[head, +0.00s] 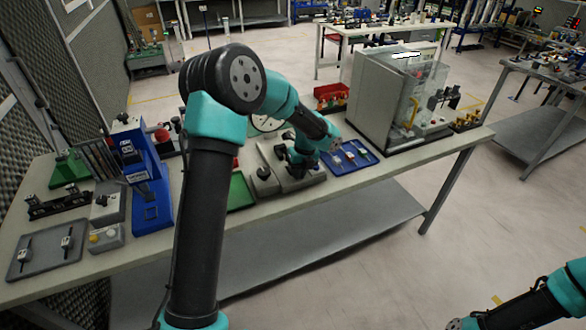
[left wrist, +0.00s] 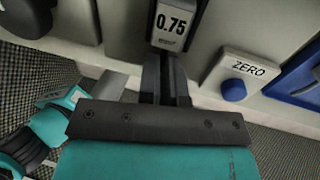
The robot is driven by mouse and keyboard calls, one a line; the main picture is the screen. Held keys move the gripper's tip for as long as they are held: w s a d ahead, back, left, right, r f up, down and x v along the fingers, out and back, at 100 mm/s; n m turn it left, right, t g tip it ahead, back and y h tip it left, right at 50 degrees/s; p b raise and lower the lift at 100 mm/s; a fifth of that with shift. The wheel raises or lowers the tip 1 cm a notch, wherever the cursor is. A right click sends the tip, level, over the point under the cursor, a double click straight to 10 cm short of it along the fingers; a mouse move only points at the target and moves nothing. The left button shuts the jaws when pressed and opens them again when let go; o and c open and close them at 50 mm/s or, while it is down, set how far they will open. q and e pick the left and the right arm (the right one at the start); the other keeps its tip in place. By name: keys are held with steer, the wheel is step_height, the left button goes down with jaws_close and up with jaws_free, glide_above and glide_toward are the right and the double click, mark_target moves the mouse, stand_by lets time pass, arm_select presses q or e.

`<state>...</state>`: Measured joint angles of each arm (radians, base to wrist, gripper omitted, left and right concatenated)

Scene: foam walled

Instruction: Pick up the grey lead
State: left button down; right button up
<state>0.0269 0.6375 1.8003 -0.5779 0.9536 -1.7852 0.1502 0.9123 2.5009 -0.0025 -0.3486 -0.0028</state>
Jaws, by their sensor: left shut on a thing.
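My left gripper (head: 298,164) is low over the grey fixture (head: 266,187) in the middle of the bench, between a green tray and a blue tray. In the left wrist view its dark fingers (left wrist: 166,78) are close together. They are shut on a small grey piece with a white label reading 0.75 (left wrist: 170,28), which looks like the grey lead. The fingers hide its near end. In the head view my arm hides the lead, and I cannot tell whether it is clear of the fixture.
A box marked ZERO with a blue button (left wrist: 234,90) sits just right of the fingers. A blue tray (head: 368,157) holding small labelled pieces, a red bin (head: 331,92) and a clear-sided cabinet (head: 375,95) stand to the right. A blue stand (head: 150,190) is at left.

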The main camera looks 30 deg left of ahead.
arm_select(q)
steer(key=shift+r, duration=0.1)
steer(key=shift+r, duration=0.4)
step_height(320, 180, up, 3)
steer(key=shift+f, duration=0.2)
steer(key=s+d, duration=0.4)
steer(key=s, duration=0.3)
steer(key=s+d+r, duration=0.1)
steer(key=s+d, duration=0.3)
steer(key=s, duration=0.3)
steer(key=shift+r, duration=0.2)
